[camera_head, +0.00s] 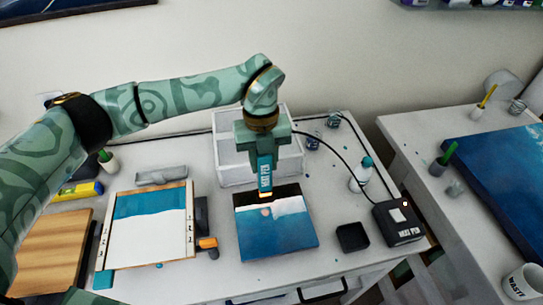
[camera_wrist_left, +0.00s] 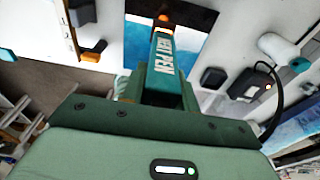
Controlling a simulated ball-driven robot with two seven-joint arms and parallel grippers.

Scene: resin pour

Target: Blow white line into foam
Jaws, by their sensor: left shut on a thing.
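My left gripper (camera_head: 262,140) is shut on the heat pen (camera_head: 265,172), a blue-green tool with white lettering. It holds the pen upright with its tip down over the far part of the painted panel (camera_head: 277,238). The tip glows orange; I cannot tell whether it touches the paint. The panel is blue in front, with a white line (camera_head: 289,205) across it and a dark band behind. The pen hides part of the band. In the left wrist view the pen (camera_wrist_left: 166,62) points at the panel (camera_wrist_left: 195,20). My right gripper is not in view.
A cable runs from the heat pen's black box (camera_head: 400,225) on the right. A white bin (camera_head: 237,172) stands behind the panel. A clamped blue-and-white board (camera_head: 150,238) lies left. A small black block (camera_head: 352,237) and a bottle (camera_head: 361,176) stand right.

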